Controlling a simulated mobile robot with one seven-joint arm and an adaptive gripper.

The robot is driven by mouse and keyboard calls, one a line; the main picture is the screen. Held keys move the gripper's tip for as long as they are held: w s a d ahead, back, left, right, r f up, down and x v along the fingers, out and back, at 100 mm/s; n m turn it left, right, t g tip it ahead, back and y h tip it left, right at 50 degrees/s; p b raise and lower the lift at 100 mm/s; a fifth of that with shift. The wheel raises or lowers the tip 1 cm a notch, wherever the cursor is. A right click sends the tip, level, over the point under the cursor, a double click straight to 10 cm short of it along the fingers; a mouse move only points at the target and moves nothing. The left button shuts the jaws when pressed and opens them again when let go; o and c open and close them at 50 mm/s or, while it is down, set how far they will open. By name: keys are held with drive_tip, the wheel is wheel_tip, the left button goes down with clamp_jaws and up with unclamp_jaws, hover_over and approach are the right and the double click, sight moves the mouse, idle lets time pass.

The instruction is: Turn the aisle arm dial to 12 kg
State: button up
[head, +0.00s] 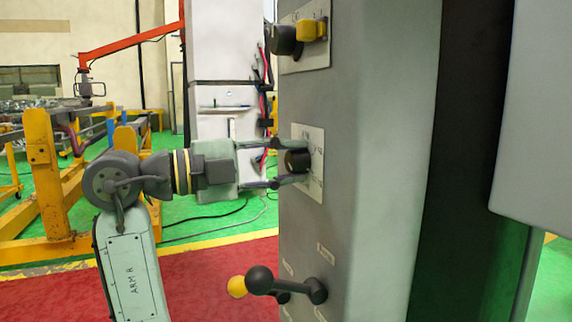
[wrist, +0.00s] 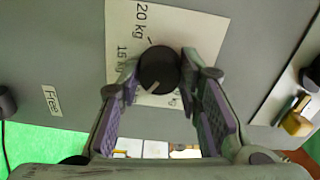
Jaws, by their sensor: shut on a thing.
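The black round dial (head: 297,161) sits on a pale plate (head: 317,188) on the side of the grey cabinet. My gripper (head: 291,162) reaches it from the left, with one finger above and one below. In the wrist view the dial (wrist: 158,69) is between my two fingertips (wrist: 160,74), and they are shut on it. A pale line on the dial points toward the lower left. The plate reads "20 kg" at the top and "16 kg" at the left. Lower markings are partly hidden by the dial and fingers.
Above the dial, another plate carries a black knob (head: 286,41) and a yellow knob (head: 311,29). Below are levers with a black ball (head: 259,280) and a yellow ball (head: 237,287). A "Free" label (wrist: 52,101) shows in the wrist view. Yellow frames (head: 46,175) stand at left.

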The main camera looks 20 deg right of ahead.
idle(0.3)
drive_tip(key=o, duration=1.1)
drive_tip(key=shift+o, duration=0.2)
drive_tip(key=shift+a, duration=0.1)
drive_tip(key=a, duration=1.2)
drive_tip(key=shift+s, duration=0.2)
drive_tip(key=shift+d, duration=0.1)
